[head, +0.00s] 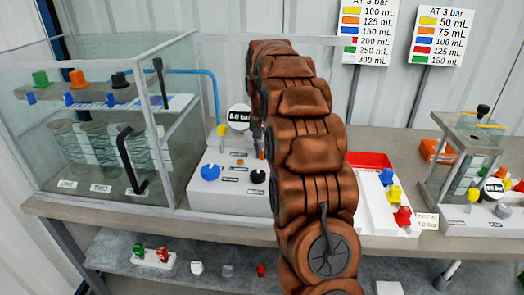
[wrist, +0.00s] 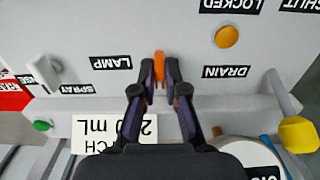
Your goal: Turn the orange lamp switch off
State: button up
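The orange lamp switch (wrist: 158,66) is a small lever on the white panel, beside the LAMP label (wrist: 111,63) in the wrist view. My gripper (wrist: 160,72) is at the panel with its two dark fingertips partly closed, one on each side of the switch. Any gap between fingertips and switch is too small to tell whether they press on it.
An orange round knob (wrist: 227,37) and a DRAIN label (wrist: 231,72) are close by. A grey switch (wrist: 44,72) is at the SPRAY label. A glass tank (head: 80,130) stands left, a red-edged tray (head: 370,160) right. A gauge (head: 239,117) rises behind.

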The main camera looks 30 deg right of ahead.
aim_at(262, 152)
jog(key=o, duration=0.4)
jog(key=shift+w+r, duration=0.1)
jog(key=shift+r, duration=3.65)
jog(key=shift+a, duration=0.1)
